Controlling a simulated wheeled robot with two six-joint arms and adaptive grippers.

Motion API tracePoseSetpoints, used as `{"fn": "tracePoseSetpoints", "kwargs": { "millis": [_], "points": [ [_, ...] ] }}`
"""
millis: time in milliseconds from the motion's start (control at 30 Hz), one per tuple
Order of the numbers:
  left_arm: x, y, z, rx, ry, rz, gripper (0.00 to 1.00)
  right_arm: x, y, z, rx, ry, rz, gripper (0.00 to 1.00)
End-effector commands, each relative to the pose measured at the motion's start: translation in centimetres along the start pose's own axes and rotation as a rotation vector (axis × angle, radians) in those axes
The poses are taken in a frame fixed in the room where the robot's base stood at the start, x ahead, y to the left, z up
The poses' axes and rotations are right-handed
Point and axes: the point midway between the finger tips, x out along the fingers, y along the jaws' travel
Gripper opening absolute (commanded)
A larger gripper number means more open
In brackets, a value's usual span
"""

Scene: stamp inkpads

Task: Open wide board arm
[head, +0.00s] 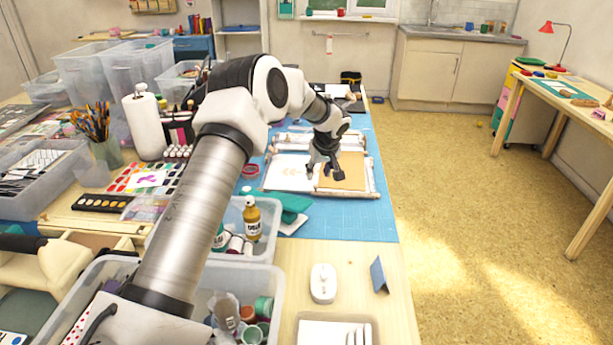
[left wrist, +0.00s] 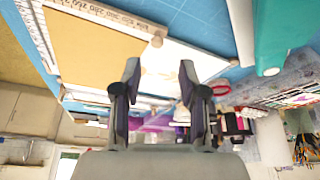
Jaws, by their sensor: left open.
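The wide board (head: 343,186) lies on the blue mat, with a white panel on its left and a tan panel on its right. A pale ruler-like bar runs along its edge. My left gripper (head: 323,174) is above the board near where the two panels meet. In the left wrist view the gripper (left wrist: 160,85) is open and empty, fingers apart, with the board's tan panel (left wrist: 90,45) and marked bar (left wrist: 105,14) beyond it. I cannot tell whether the fingertips touch the board. My right gripper is not in view.
The blue mat (head: 350,224) is clear in front of the board. A teal item (head: 293,207) and clear bins (head: 262,226) with bottles stand at the front left. Paints and brushes (head: 92,122) crowd the left.

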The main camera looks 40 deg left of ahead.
Motion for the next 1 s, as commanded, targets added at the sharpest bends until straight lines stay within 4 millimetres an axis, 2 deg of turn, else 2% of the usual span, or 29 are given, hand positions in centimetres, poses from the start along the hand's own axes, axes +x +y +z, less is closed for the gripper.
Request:
{"fn": "tracePoseSetpoints", "kwargs": {
  "millis": [100,267,567,600,667,700,1000],
  "points": [
    [2.6,-0.1,0.1,0.001,-0.002,-0.004,0.42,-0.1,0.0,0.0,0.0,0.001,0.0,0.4],
    [5.0,-0.1,0.1,0.001,-0.002,-0.003,0.42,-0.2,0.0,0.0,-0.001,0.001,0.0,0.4],
    [5.6,-0.1,0.1,0.001,-0.001,0.0,0.42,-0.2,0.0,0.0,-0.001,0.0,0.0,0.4],
    [5.6,-0.1,0.1,0.001,-0.001,0.0,0.28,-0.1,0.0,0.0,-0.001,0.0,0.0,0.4],
    [5.6,-0.1,0.1,0.001,-0.001,0.0,0.07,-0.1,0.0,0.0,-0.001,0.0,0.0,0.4],
    [5.6,-0.1,0.1,0.001,-0.001,-0.001,0.0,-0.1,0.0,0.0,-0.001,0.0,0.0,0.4],
    [5.6,0.1,0.2,-0.002,-0.001,-0.003,0.0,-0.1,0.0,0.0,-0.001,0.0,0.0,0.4]
  ]
}}
